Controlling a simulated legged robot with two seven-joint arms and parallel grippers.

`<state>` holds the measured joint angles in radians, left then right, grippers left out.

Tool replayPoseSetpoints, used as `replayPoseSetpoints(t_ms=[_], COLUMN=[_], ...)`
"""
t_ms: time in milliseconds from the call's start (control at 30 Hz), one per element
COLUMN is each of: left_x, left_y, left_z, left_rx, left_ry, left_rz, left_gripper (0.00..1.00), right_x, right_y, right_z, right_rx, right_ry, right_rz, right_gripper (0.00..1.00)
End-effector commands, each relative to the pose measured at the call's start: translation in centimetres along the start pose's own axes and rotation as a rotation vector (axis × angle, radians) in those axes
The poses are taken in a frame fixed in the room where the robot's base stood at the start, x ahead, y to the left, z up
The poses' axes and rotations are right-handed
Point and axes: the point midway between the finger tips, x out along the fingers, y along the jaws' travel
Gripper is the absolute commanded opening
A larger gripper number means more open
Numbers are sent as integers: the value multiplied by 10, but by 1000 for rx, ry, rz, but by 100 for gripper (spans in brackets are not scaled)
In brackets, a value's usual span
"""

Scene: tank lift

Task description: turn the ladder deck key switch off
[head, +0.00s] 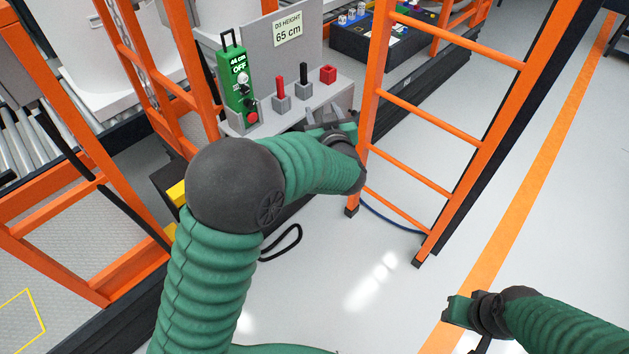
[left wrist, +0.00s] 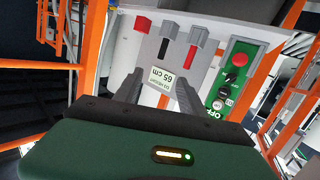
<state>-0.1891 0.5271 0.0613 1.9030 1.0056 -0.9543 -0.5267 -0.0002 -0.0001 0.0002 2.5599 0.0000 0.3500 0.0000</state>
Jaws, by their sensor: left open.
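The green control box (head: 239,89) stands at the left end of a grey console. It has a lit "OFF" label, a small light-coloured round part (head: 243,78), a black knob (head: 250,103) and a red button (head: 252,117). Which small part is the key switch is hard to tell. The box also shows sideways at right in the left wrist view (left wrist: 228,78). My left gripper (head: 331,121) is open and empty, in front of the console and right of the box. My right gripper (head: 459,311) is low at right, far from the box; its jaw opening is unclear.
The grey console (head: 331,93) carries a red lever (head: 280,86), a black lever (head: 303,73) and a red block (head: 328,74). A sign (head: 288,33) reads 65 cm. An orange ladder (head: 412,104) rises just right of my left gripper. Floor at right is clear.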

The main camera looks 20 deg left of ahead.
Motion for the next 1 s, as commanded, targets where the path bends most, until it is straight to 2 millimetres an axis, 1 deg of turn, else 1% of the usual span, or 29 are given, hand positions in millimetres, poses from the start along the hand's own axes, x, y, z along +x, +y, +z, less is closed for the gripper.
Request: replayPoseSetpoints(t_ms=[33, 67, 100, 167, 267, 433, 567, 700, 833, 1000], left_x=[-7, -12, -19, -28, -47, -86, -108, -134, -156, -172], left_y=[4, 7, 10, 11, 10, -3, -13, -28, -44, -58], left_z=[-7, -6, -2, 6, 18, 40, 54, 66, 76, 84], left_rx=[10, 17, 29, 45, 76, 141, 178, 219, 256, 284], left_ry=[-44, -77, -123, -182, -280, -463, -557, -659, -744, -808], left_rz=[60, 99, 150, 202, 275, 368, 398, 419, 426, 427], left_gripper=[48, 48, 48, 48, 48, 48, 48, 48, 48, 48], right_x=[-12, -16, -20, -23, -32, -46, -50, -57, -62, -65], right_y=[0, 0, 0, 0, 0, 0, 0, 0, 0, 0], right_z=[-3, -4, -5, -6, -7, -11, -12, -13, -15, -15], right_rx=[0, 1, 1, 1, 1, 0, 0, 0, 0, 1], right_ry=[0, 0, 0, 0, 0, 0, 0, 0, 0, 0], right_rz=[0, 0, 0, 0, 0, 0, 0, 0, 0, 0], right_gripper=[36, 36, 36, 36, 36, 36, 36, 36, 36, 36])
